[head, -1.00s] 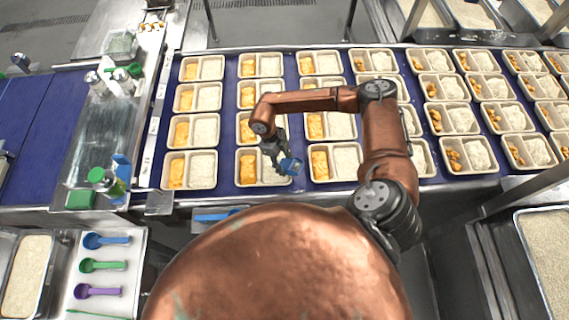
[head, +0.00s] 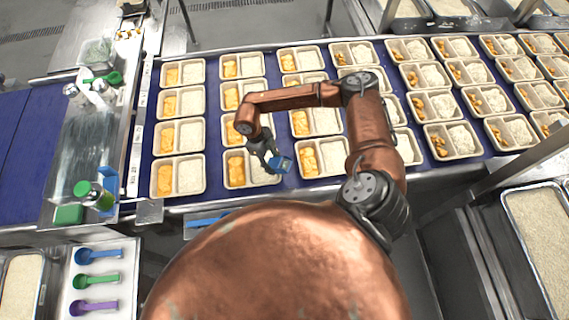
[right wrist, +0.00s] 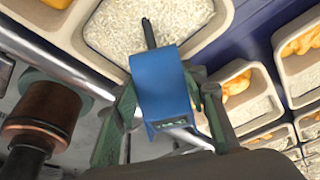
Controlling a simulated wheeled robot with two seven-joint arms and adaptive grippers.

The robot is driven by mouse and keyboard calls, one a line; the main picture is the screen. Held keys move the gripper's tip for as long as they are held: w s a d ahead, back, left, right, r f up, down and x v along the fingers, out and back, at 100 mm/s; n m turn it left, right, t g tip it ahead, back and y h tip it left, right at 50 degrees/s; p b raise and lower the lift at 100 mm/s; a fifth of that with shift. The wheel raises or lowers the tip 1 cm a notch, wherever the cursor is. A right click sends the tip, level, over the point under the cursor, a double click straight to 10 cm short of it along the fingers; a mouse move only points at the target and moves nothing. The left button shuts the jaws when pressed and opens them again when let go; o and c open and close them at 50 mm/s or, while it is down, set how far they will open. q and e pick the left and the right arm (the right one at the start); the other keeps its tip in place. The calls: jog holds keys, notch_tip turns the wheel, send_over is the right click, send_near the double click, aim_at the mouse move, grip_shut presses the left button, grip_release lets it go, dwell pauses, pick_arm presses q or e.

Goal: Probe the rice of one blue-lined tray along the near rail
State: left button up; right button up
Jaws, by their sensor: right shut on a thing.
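My right gripper (head: 272,156) is shut on a blue probe thermometer (right wrist: 160,85) with a small display. Its thin dark stem (right wrist: 149,33) points at the white rice (right wrist: 125,22) of a tray. I cannot tell whether the stem's tip is in the rice or just above it. This tray (head: 240,187) stands in the row closest to me, second from the left, with orange food on its left and rice on its right. The thermometer covers part of its right end in the head view (head: 281,163). My left gripper is out of view.
Several similar trays (head: 178,175) stand in rows on the blue belt (head: 210,193). A metal rail runs along its near edge. Blue, green and purple scoops (head: 97,307) lie on a white tray at lower left. A rice bin (head: 545,230) stands at right.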

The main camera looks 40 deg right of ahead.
aim_at(273, 163)
jog(key=shift+r+p, duration=2.6)
jog(key=shift+r, duration=1.95)
